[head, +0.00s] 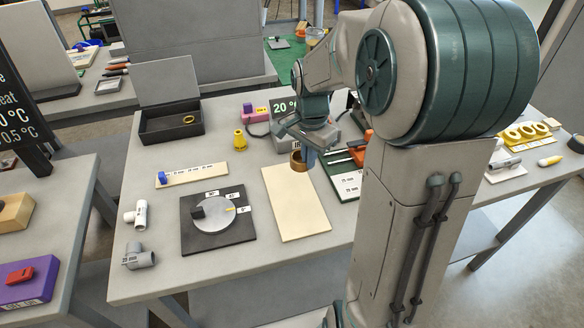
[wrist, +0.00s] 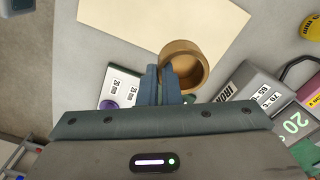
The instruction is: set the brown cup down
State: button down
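The brown cup (head: 298,162) is a short round cup with an open top. In the wrist view the brown cup (wrist: 188,50) is at the fingertips, its mouth facing the camera. My gripper (wrist: 162,72) has its two fingers close together at the cup's near left wall, one finger overlapping the rim; it looks shut on that wall. In the head view my gripper (head: 312,156) is beside the cup, near the far end of a plain cream board (head: 296,205). The cup's underside is hidden, so I cannot tell whether it touches the table.
A black plate with a grey dial (head: 215,217) lies left of the board. A yellow piece (head: 240,141) and an open black box (head: 171,124) stand farther back. A grey device with a display (head: 284,108) is behind the gripper. A white labelled card (head: 348,185) is close on the right.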

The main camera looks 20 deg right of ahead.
aim_at(293, 152)
jog(key=w+a+f, duration=0.1)
jog(key=w+f, duration=0.1)
jog(key=w+a+f, duration=0.1)
jog(key=w, duration=0.1)
jog(key=shift+a, duration=0.3)
jog(key=shift+w+f+p, duration=0.1)
jog(key=shift+f+p, duration=0.25)
jog(key=shift+f, duration=1.65)
jog(key=shift+f, duration=0.2)
jog(key=c, duration=1.6)
grip_release()
jog(key=shift+r, duration=0.1)
